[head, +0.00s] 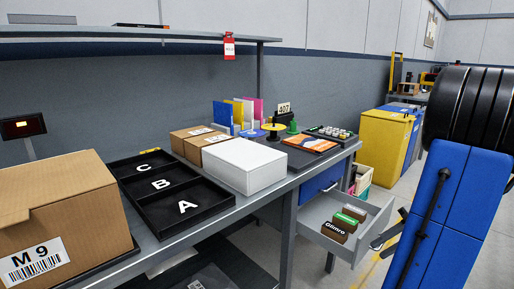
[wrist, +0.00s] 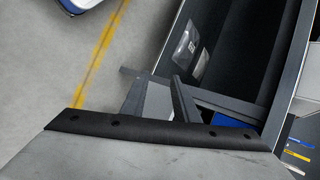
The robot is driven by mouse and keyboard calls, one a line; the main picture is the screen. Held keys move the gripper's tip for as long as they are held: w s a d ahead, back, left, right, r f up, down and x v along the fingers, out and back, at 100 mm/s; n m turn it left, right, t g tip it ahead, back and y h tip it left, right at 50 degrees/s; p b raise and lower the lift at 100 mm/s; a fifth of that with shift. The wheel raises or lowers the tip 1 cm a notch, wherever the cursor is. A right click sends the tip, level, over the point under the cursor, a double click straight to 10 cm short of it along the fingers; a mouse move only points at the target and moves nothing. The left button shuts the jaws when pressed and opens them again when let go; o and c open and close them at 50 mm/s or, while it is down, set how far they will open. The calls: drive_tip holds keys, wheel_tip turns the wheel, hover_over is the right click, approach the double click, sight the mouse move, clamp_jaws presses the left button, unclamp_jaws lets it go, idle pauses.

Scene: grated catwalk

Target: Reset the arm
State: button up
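My arm (head: 440,215) is blue with a black joint and stands at the right of the head view. My gripper (head: 380,240) is partly hidden behind the arm, just right of the open drawer (head: 375,222). In the wrist view my gripper (wrist: 155,82) shows two grey fingers with a gap between them and nothing held. The fingers are beside the drawer's edge in that view; I cannot tell whether they touch it.
The drawer holds several small boxes (head: 335,232). The bench carries a black tray (head: 200,215) marked A, B and C, a white box (head: 244,165) and a cardboard box (head: 70,210). A yellow cabinet (head: 385,140) stands behind. Floor (wrist: 50,60) beside the drawer is clear.

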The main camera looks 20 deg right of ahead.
drive_tip(key=s+a+r+n+h, duration=0.1)
drive_tip(key=a+r+n+h, duration=0.1)
drive_tip(key=a, duration=0.8)
drive_tip(key=s+a+r+n+h, duration=0.1)
drive_tip(key=a+r+n+h, duration=0.1)
drive_tip(key=a, duration=0.8)
drive_tip(key=s+a+r+n+h, duration=0.1)
drive_tip(key=a+r+n+h, duration=0.2)
drive_tip(key=a, duration=0.8)
drive_tip(key=shift+s+n+t+h, duration=0.3)
drive_tip(key=shift+n+t+h, duration=0.1)
drive_tip(key=shift+n+h, duration=0.1)
drive_tip(key=shift+r, duration=0.1)
